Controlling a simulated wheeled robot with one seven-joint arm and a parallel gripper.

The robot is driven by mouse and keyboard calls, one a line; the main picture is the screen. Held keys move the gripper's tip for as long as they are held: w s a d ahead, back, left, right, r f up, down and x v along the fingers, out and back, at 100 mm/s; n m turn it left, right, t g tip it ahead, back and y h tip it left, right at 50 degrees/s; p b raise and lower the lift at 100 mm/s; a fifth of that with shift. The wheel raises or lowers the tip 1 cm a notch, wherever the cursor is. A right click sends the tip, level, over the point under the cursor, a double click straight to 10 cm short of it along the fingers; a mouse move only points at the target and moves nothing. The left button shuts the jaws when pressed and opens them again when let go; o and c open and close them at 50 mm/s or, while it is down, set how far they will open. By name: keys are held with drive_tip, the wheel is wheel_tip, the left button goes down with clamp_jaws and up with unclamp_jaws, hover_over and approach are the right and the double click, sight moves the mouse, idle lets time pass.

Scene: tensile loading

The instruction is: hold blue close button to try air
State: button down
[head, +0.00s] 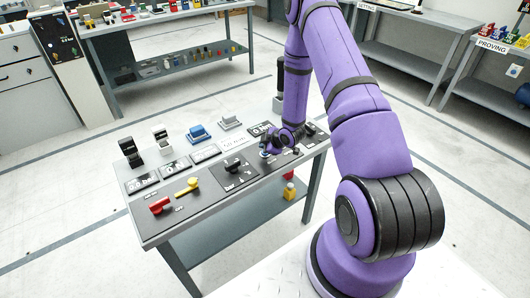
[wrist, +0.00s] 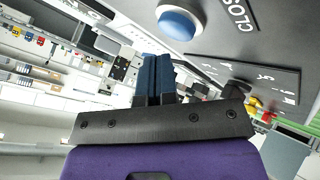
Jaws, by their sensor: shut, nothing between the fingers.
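The blue close button (wrist: 180,22) is a round blue cap in a pale ring on a grey panel, at the top of the wrist view. The lettering "CLOS" (wrist: 236,8) shows beside it, cut off by the frame edge. My gripper (wrist: 158,60) has its two dark blue fingers shut together and empty. The fingertips lie just below the button in the picture, with a small gap to its ring. In the head view my gripper (head: 266,153) is low over the right part of the bench panel, and my wrist hides most of the button there.
The bench (head: 160,226) carries a red handle (head: 159,205), a yellow handle (head: 187,188), a black knob (head: 233,163) and a blue block (head: 199,133). A dark plate with white markings (wrist: 245,75) lies close right of my fingers. Floor is clear in front.

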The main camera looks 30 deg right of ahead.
drive_tip(key=shift+f, duration=0.15)
idle(0.7)
drive_tip(key=shift+f, duration=0.25)
drive_tip(key=shift+f, duration=0.5)
idle(0.8)
drive_tip(key=shift+r, duration=0.1)
idle(1.5)
drive_tip(key=shift+r, duration=0.85)
drive_tip(key=shift+r, duration=2.5)
